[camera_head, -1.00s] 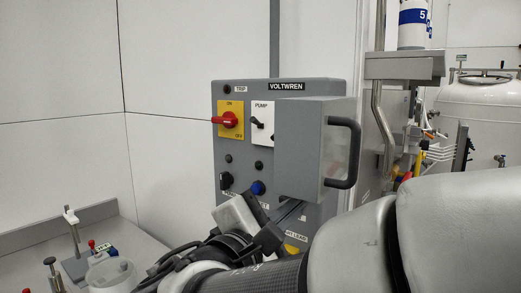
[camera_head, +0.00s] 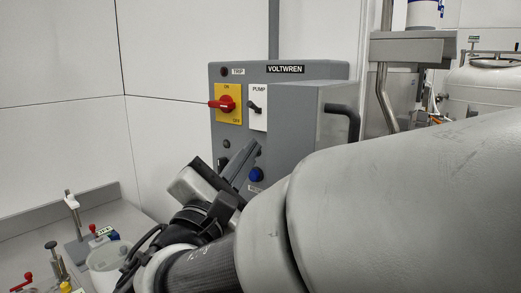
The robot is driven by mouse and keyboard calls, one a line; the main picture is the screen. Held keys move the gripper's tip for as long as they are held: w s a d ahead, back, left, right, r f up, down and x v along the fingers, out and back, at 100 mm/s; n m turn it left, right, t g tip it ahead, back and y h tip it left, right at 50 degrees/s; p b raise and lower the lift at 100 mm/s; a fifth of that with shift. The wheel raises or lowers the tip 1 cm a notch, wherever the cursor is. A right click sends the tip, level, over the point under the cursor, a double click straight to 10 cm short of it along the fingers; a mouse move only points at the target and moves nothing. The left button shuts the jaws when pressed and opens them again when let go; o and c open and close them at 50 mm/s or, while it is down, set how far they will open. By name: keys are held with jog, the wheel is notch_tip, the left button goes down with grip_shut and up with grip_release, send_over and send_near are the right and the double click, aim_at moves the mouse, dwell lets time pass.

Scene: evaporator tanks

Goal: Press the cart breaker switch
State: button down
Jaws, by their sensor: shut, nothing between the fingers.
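A grey panel (camera_head: 230,138) labelled VOLTWREN stands against the white wall. It carries a red rotary handle (camera_head: 226,104) on a yellow ON/OFF plate and a black toggle (camera_head: 254,107) on a white plate marked PUMP. Below are a blue knob (camera_head: 256,174) and a black switch (camera_head: 222,163), partly hidden by my gripper. No label reading cart breaker is legible, so I cannot tell which control it is. My gripper (camera_head: 254,150) is shut and empty. Its tips point up and right, below the PUMP toggle in the picture; contact with the panel cannot be judged.
A grey box (camera_head: 302,128) with a black handle (camera_head: 351,120) juts out from the panel's right side. My arm covers the lower right. A bench (camera_head: 120,218) at lower left holds a white pot (camera_head: 108,256) and small valves. A tank (camera_head: 487,85) stands behind at right.

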jog(key=p+x, duration=0.1)
jog(key=x, duration=0.6)
jog(key=shift+p, duration=0.4)
jog(key=shift+r, duration=0.1)
jog(key=shift+s+r+g+p, duration=0.1)
jog(key=shift+g+p, duration=0.3)
jog(key=shift+p, duration=0.1)
